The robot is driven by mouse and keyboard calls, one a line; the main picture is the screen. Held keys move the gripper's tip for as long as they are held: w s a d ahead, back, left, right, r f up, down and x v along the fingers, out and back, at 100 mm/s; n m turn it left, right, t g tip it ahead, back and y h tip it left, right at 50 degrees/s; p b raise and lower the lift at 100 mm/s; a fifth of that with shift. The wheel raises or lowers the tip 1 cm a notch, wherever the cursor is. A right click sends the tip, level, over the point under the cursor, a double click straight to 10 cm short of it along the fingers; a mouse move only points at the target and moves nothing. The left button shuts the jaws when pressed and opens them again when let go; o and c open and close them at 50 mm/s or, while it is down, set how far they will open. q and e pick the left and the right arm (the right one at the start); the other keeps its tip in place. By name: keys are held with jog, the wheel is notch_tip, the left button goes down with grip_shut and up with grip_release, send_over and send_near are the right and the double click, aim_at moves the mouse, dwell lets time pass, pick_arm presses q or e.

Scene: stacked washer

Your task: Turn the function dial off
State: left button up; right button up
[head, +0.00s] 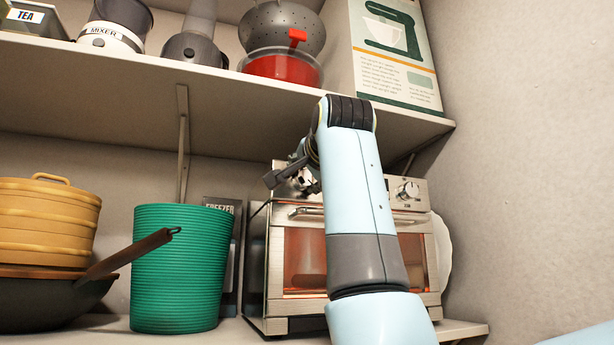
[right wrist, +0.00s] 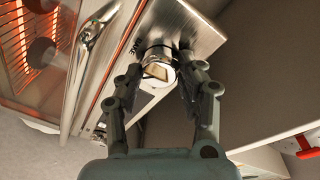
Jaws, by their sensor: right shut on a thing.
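The toaster oven (head: 265,262) stands on the lower shelf, with an orange glow behind its door glass. One silver dial (head: 407,190) shows free at the right of its top panel. My right gripper (head: 287,176) reaches the left part of the panel, partly hidden by my arm. In the right wrist view, its fingers (right wrist: 168,66) are shut on a round silver dial (right wrist: 157,71) with a raised grip bar. My left gripper is not in view.
A green ribbed bin (head: 180,268) stands left of the oven, beside a dark pan (head: 45,303) and yellow pots (head: 45,220). The upper shelf (head: 130,95) overhangs the oven closely. A wall (head: 530,170) is on the right.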

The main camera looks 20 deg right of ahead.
jog(key=c, duration=0.3)
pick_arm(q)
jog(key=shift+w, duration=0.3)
pick_arm(e)
jog(key=shift+c, duration=0.2)
jog(key=n, duration=0.3)
jog(key=shift+f+n+b, duration=0.1)
jog(key=shift+n+b, duration=0.2)
jog(key=n, duration=0.3)
jog(key=shift+n+t, duration=0.4)
jog(key=n, duration=0.3)
jog(key=n+y+b, duration=0.1)
jog(key=n, duration=0.3)
jog(key=shift+t, duration=0.3)
jog(key=n, duration=0.3)
jog(key=n+y, duration=0.1)
jog(key=n, duration=0.3)
jog(key=shift+f+y+b, duration=0.1)
jog(key=shift+y+b, duration=0.2)
jog(key=shift+b, duration=0.1)
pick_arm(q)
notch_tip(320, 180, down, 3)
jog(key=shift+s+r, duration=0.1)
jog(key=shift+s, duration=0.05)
pick_arm(e)
jog(key=n+y, duration=0.1)
jog(key=n, duration=0.6)
jog(key=shift+n, duration=0.4)
